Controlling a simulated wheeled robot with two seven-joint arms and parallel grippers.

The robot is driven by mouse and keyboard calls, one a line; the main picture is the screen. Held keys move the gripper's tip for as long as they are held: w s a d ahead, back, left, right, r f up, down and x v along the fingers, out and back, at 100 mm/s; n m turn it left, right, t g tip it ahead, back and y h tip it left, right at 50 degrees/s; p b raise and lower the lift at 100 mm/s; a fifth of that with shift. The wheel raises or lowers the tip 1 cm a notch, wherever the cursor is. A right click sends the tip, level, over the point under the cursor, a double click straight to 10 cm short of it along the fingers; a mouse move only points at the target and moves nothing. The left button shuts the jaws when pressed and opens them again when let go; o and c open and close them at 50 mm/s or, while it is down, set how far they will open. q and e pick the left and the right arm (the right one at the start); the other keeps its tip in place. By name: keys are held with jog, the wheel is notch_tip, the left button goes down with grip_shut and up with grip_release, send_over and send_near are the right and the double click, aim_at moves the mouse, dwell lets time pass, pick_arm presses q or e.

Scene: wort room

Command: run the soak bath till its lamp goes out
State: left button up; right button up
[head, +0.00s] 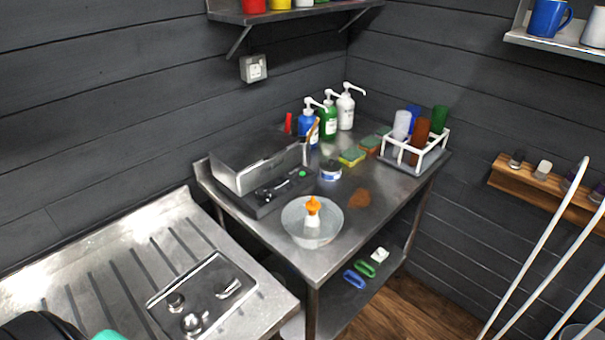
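The soak bath seems to be the grey metal box (250,161) with a lid on the left of the steel table. A dark front panel (262,199) carries small levers or knobs, with what looks like a lamp (302,173) showing green at its right end. The inside of the box is hidden. Neither gripper can be made out in the head view. A dark shape with a teal patch shows at the bottom left edge, too cut off to identify.
A ridged steel counter (75,275) with a knob panel stands front left. White rods (540,245) cross the right side.

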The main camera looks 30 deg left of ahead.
pick_arm(q)
grip_shut()
dwell(1.5)
